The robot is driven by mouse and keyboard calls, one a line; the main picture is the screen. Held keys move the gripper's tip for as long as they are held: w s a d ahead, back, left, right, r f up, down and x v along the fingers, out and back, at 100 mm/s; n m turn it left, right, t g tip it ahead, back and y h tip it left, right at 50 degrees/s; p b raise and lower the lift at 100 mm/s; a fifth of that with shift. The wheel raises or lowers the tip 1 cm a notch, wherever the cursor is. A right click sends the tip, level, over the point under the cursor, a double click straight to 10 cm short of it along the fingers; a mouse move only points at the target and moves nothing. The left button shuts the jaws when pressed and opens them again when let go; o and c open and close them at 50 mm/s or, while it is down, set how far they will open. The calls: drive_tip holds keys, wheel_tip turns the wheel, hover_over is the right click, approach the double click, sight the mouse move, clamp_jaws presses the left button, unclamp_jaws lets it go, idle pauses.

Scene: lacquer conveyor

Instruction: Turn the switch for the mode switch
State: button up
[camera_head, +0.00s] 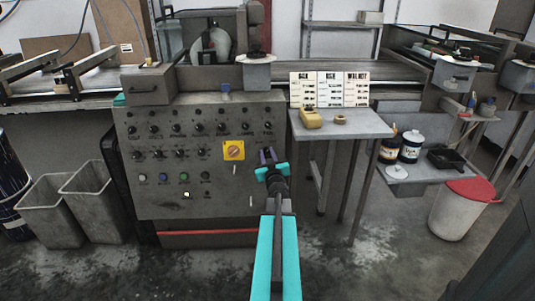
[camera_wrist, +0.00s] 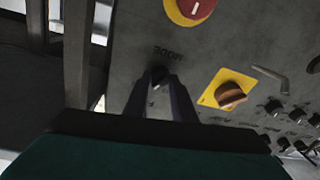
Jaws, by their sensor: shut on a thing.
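The mode switch (camera_wrist: 158,74) is a small dark knob on the grey control panel (camera_head: 150,203), beside an upside-down MODE label (camera_wrist: 170,50) in the wrist view. My gripper (camera_head: 267,157) is at the right part of the panel, with its purple fingers pointing at it. In the wrist view my gripper (camera_wrist: 160,84) has one finger on each side of the knob, and it is shut on it. The knob is mostly hidden between the fingertips, so its turned position cannot be read. In the head view my gripper covers the switch.
An orange rotary knob on a yellow plate (camera_head: 234,150) sits close by, left of my gripper. A red button (camera_wrist: 197,8) on yellow shows in the wrist view. Rows of black knobs (camera_head: 198,128) fill the panel. A small shelf (camera_head: 345,124) stands right of it.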

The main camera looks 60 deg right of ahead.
drive_tip(key=n+y+p, duration=0.1)
drive_tip(key=n+p, duration=0.2)
drive_tip(key=p, duration=0.1)
drive_tip(key=shift+a+r+n, duration=0.1)
drive_tip(key=shift+r+n, duration=0.05)
drive_tip(key=shift+n, duration=0.25)
drive_tip(key=n+p, duration=0.3)
drive_tip(key=shift+y+p, duration=0.4)
drive_tip(key=n+p, duration=0.3)
drive_tip(key=n, duration=0.2)
drive_tip(key=shift+n+y+p, duration=0.3)
drive_tip(key=shift+y+p, duration=0.1)
drive_tip(key=o, duration=1.1)
drive_tip(key=shift+c, duration=0.2)
